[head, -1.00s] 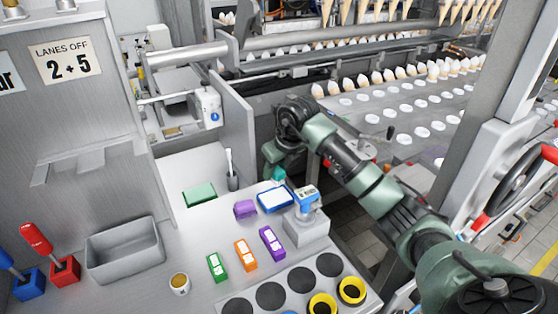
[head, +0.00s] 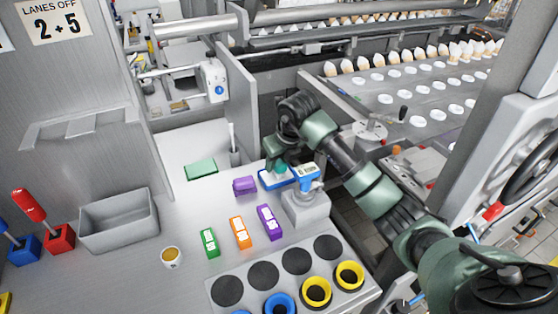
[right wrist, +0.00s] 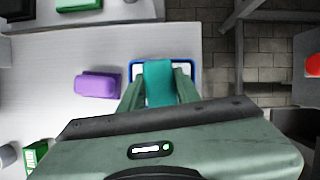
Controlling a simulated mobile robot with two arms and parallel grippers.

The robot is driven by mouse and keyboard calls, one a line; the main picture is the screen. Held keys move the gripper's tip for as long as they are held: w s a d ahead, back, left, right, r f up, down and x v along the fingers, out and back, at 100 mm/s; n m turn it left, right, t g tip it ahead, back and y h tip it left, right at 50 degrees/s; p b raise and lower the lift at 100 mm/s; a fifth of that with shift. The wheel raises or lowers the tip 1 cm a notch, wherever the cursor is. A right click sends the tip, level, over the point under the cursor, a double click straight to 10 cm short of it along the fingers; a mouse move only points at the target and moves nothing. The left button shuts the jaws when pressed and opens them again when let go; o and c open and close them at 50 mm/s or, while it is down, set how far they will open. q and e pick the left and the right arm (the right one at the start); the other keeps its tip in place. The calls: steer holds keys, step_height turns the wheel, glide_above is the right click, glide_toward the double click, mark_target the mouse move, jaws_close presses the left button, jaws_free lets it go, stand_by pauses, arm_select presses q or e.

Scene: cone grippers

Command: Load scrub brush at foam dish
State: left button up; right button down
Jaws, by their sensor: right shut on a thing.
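The scrub brush shows as a teal block (head: 281,169) between the fingers of my right gripper (head: 279,165). In the right wrist view my right gripper (right wrist: 158,95) is shut on the teal brush (right wrist: 158,80). The foam dish (head: 269,181) is a shallow blue-rimmed tray with a white inside. In the right wrist view the dish (right wrist: 187,66) lies under the brush, which covers its middle. I cannot tell whether the brush touches the white surface. My left gripper is not in view.
A purple block (head: 245,185) lies just left of the dish. A grey stand (head: 305,208) with a blue-and-white device is close on the right. A green pad (head: 201,169) and upright holder (head: 235,156) are behind left.

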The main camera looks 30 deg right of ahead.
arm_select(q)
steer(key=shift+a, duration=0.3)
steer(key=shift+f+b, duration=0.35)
arm_select(e)
steer(key=shift+f, duration=0.5)
stand_by(1.1)
steer(key=shift+r+p, duration=1.3)
steer(key=shift+r, duration=0.55)
steer(key=shift+w+a+r+p, duration=0.1)
steer(key=shift+a+r+p, duration=0.1)
steer(key=shift+r+p, duration=1.25)
arm_select(q)
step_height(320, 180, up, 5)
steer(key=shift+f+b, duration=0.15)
steer(key=shift+b, duration=0.2)
arm_select(e)
steer(key=shift+r, duration=0.25)
steer(key=shift+d, duration=0.1)
